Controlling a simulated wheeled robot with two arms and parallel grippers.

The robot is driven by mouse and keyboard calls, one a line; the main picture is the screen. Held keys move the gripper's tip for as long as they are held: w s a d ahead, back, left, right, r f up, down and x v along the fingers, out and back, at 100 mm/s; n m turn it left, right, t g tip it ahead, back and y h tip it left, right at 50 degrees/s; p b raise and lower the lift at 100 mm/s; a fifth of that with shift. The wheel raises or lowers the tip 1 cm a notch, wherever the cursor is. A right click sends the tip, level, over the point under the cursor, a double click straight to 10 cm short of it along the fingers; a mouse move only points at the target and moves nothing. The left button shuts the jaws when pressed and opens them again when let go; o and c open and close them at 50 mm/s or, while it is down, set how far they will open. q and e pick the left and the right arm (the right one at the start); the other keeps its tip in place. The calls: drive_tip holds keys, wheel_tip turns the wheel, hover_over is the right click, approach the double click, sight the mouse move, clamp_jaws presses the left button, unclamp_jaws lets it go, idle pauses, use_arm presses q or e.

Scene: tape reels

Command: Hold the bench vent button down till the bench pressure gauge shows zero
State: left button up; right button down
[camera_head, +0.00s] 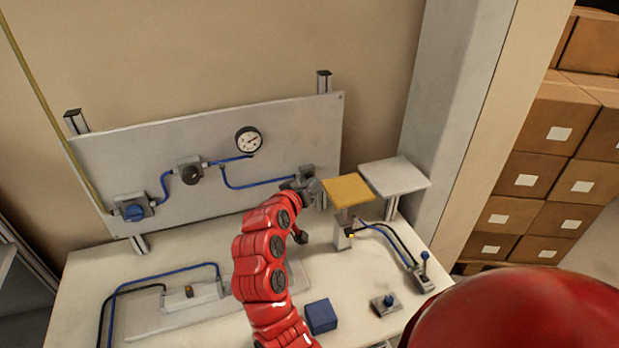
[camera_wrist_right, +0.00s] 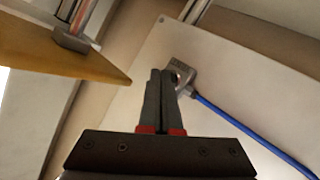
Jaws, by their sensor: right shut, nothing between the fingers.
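The pressure gauge (camera_head: 249,139), round with a white face and dark rim, is on the upper right of the grey upright panel (camera_head: 110,165). Its needle is too small to read surely. A small grey valve block (camera_head: 306,171) sits at the panel's lower right, at the end of a blue hose; it also shows in the right wrist view (camera_wrist_right: 184,73). My right gripper (camera_head: 299,184) is shut and empty at this block. In the right wrist view its fingertips (camera_wrist_right: 160,74) overlap the block's left side. The vent button is not clearly seen, and I cannot tell whether the fingertips touch it. My left gripper is not in view.
A yellow plate (camera_head: 348,189) on a stand is close to the right of my right gripper, with a white plate (camera_head: 394,176) beyond.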

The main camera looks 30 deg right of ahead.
drive_tip(key=shift+w+b, duration=0.35)
idle(0.3)
idle(3.4)
drive_tip(key=shift+s+a, duration=0.1)
drive_tip(key=shift+s, duration=0.65)
drive_tip(key=s, duration=0.2)
drive_tip(key=s+a+p, duration=0.1)
drive_tip(key=s, duration=0.2)
idle(0.4)
